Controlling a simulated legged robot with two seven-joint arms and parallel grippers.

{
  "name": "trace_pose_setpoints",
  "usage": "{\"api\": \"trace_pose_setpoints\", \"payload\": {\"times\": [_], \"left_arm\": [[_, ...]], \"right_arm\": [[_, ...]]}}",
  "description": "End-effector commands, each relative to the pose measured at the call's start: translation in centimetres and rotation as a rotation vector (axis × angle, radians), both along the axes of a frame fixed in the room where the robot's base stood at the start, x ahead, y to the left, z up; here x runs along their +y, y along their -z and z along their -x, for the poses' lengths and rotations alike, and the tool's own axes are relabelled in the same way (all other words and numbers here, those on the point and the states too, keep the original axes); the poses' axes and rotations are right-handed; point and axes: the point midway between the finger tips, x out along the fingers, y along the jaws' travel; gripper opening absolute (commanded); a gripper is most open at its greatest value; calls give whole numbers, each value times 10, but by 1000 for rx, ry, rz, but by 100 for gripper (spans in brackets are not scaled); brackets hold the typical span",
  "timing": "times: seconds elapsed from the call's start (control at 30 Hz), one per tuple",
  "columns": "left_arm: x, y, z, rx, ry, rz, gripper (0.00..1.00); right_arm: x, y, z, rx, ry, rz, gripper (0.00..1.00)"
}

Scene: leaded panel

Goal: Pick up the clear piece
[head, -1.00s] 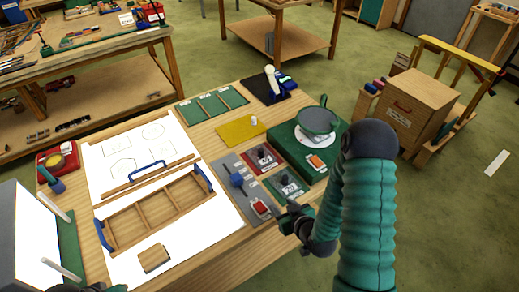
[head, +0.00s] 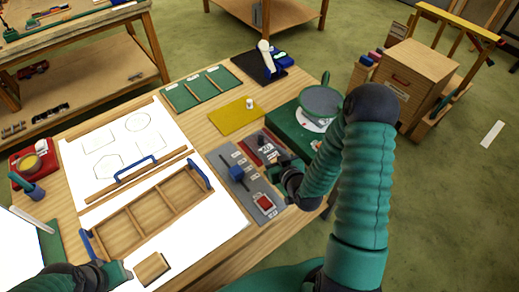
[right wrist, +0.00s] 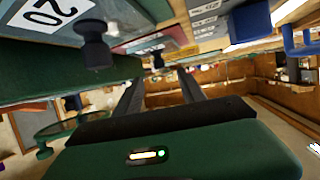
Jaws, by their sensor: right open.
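I cannot make out a clear piece for certain in either view. The white sheet (head: 95,185) on the bench bears outlined shapes, including a hexagon and a circle. A green tray (head: 198,88) with dividers lies beyond it; its contents are too small to tell. My right gripper (head: 277,169) is over the grey and red fixtures at the bench's right side. In the right wrist view its two dark fingers (right wrist: 160,92) stand apart with nothing between them. My left gripper (head: 122,273) is at the lower left by a small wooden block (head: 151,268); its jaws are unclear.
A black-knobbed block marked 20 (right wrist: 50,12) is close to my right gripper in the wrist view. A wooden divided tray (head: 120,231) with blue handles lies on the sheet. A green stand with a round pan (head: 320,101) is at the bench's right.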

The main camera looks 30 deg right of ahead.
Motion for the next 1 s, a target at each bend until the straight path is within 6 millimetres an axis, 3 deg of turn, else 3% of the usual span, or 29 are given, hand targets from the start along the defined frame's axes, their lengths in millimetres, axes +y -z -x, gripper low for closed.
{"api": "trace_pose_setpoints", "payload": {"times": [0.1,0.37,0.53,0.83,1.0], "left_arm": [[0,-10,-1,-2,0,0,36],[0,-18,-1,-2,1,0,36],[0,-26,-1,-2,1,0,36],[0,-26,0,-1,0,0,36],[0,-26,-1,-1,0,0,36]], "right_arm": [[-6,9,-26,2,1,-2,47],[-11,18,-56,1,2,-3,47],[-13,29,-87,1,1,-1,47],[-16,35,-96,2,0,-1,47],[-17,34,-95,2,0,-1,25]]}}
